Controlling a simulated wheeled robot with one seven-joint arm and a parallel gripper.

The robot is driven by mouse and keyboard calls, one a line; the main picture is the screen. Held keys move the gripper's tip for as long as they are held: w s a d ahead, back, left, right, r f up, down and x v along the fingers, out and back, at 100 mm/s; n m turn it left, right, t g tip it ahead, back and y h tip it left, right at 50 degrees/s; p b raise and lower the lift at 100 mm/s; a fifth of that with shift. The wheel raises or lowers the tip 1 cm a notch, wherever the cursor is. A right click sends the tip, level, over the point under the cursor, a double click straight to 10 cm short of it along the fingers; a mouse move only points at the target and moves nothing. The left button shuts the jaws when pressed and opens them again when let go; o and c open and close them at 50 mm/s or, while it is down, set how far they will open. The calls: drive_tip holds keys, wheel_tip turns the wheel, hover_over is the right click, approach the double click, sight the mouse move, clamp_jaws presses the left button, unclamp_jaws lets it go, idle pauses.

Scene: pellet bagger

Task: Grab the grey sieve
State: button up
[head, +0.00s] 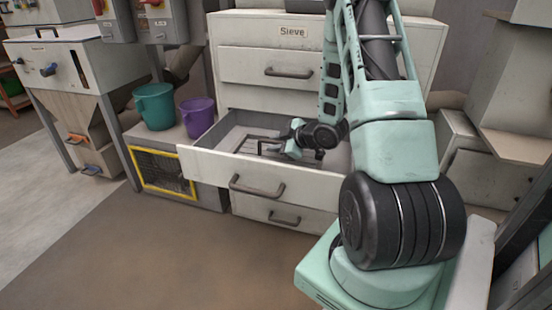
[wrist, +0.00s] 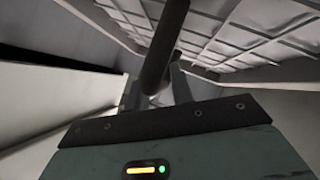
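The open drawer (head: 262,176) sits under the cabinet's "Sieve" label. The grey sieve's dark handle frame (head: 258,147) shows inside it; the rest of the sieve is hard to make out. My gripper (head: 286,142) is down in the drawer at the handle's right side. In the wrist view a dark bar (wrist: 165,45), which looks like the handle, runs between the fingertips of my gripper (wrist: 153,92). The fingers are close on both sides of the bar; whether they press on it cannot be told. Pale ribbed panels (wrist: 240,30) fill the wrist view's upper right.
The drawer's pale wall (wrist: 50,95) is close on the wrist view's left. A teal bucket (head: 155,106) and a purple bucket (head: 197,116) stand left of the drawer on a low ledge. A closed drawer (head: 285,217) is below. The floor in front is clear.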

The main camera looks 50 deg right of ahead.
drive_tip(key=shift+r, duration=0.1)
clamp_jaws()
